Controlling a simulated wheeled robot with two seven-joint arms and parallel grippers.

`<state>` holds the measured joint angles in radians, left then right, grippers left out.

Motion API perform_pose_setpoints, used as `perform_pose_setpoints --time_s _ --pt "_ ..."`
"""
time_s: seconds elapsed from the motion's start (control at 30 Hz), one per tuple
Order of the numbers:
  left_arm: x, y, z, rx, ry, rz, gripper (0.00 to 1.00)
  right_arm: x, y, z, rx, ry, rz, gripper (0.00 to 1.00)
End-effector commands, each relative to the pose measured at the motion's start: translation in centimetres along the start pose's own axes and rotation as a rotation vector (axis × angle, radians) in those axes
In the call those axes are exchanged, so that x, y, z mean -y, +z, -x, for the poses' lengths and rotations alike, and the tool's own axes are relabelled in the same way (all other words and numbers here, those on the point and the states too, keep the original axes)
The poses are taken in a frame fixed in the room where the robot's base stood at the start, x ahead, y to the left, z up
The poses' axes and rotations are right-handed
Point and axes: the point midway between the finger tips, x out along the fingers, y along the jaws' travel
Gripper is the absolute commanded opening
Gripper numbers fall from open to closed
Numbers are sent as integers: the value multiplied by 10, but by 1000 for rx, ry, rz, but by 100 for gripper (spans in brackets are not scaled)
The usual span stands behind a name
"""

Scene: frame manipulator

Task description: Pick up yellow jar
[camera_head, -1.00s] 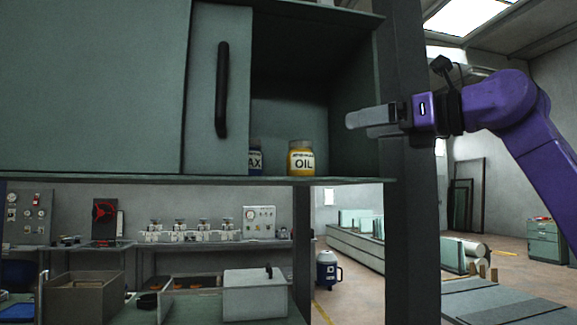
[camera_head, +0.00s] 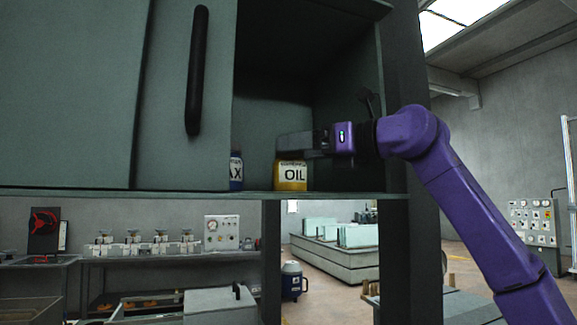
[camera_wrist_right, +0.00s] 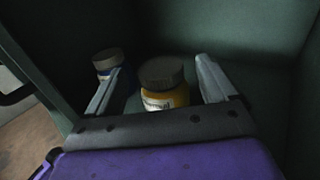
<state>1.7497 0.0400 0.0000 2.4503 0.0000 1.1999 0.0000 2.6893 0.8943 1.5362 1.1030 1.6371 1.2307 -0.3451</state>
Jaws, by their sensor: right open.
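My right gripper (camera_head: 282,146) reaches into the open cabinet from the right, at the height of the jar's top. In the right wrist view, the yellow jar (camera_wrist_right: 163,88) with its grey-brown lid lies between the two spread fingers of my right gripper (camera_wrist_right: 160,85). The fingers are open, with gaps on both sides of the jar. In the head view the gripper hides the jar's lid. My left gripper is in neither view.
A blue jar (camera_head: 236,172) stands left of the yellow jar, partly hidden by the sliding door (camera_head: 178,100) with a black handle (camera_head: 197,70). It shows beyond the left finger in the wrist view (camera_wrist_right: 108,65). The cabinet's right wall is close to my gripper.

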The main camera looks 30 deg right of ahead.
Motion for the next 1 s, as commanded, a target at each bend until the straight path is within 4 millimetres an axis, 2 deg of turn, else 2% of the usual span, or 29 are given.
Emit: perform_pose_setpoints --time_s 0.03,0.13,0.4,0.57,0.6,0.87,1.0 --pt "1 -4 8 0 0 0 0 -2 3 -11 -4 1 0 86" --pt "1 -5 12 0 0 0 0 -1 2 -25 -3 2 -1 86" --pt "1 -5 11 -1 0 0 0 -2 -1 -30 0 2 -1 86" --pt "1 -5 11 -1 0 0 0 -2 0 -30 0 3 -1 34" --pt "1 -5 11 -1 0 0 0 -2 0 -30 0 3 -1 21" --pt "1 -5 12 -1 0 0 0 -2 1 -30 1 3 0 21" --pt "1 -7 16 -1 0 0 0 -2 14 -30 1 3 0 21"
